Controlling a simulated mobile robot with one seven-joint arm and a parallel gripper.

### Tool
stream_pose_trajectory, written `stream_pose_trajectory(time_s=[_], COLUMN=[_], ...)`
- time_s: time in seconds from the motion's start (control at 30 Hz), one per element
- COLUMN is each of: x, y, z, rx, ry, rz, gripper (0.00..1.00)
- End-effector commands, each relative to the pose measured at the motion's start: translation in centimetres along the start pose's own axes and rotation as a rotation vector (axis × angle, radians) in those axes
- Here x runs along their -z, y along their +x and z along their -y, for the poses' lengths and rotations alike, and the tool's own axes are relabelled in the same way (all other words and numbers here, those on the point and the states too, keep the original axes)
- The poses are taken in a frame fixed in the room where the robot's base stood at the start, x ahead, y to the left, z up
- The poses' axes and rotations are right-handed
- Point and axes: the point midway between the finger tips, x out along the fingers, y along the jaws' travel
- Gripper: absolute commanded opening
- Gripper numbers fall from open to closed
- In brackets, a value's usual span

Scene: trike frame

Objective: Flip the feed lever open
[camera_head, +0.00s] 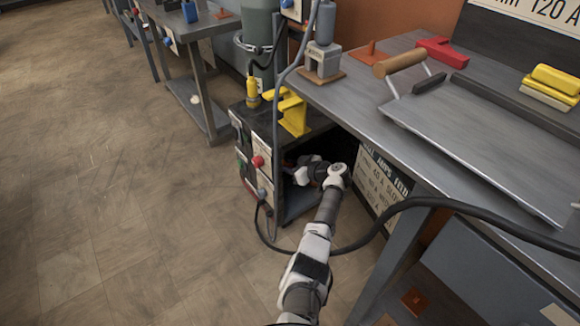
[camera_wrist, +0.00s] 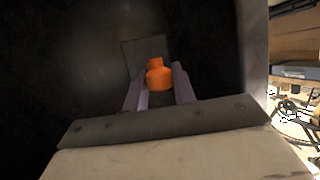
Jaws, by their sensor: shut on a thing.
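In the wrist view, an orange knob (camera_wrist: 159,75), probably the end of the feed lever, sits between the two fingers of my gripper (camera_wrist: 160,88). The fingers are closed on it. A grey plate shows behind the knob against a dark interior. In the head view my arm reaches into the open side of the dark welder cabinet (camera_head: 298,203) under the table edge. My gripper and the knob are hidden there by my wrist and the cabinet. I cannot tell the lever's angle.
The cabinet front has a red knob (camera_head: 257,161) and cables. A yellow bracket (camera_head: 293,113) stands on its top. A steel workbench (camera_head: 350,98) overhangs at the right. A thick black cable (camera_head: 440,203) loops near my arm. The floor at left is clear.

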Motion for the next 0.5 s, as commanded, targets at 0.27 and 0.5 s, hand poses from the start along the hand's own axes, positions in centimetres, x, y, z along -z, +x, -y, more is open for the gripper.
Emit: stream_pose_trajectory(time_s=[0.27,0.5], x=[0.8,2.0], y=[-0.1,-0.1], z=[0.1,0.0], rx=[0.013,0.031], ry=[0.01,0.055], rz=[0.058,0.233], gripper=[0.0,0.0])
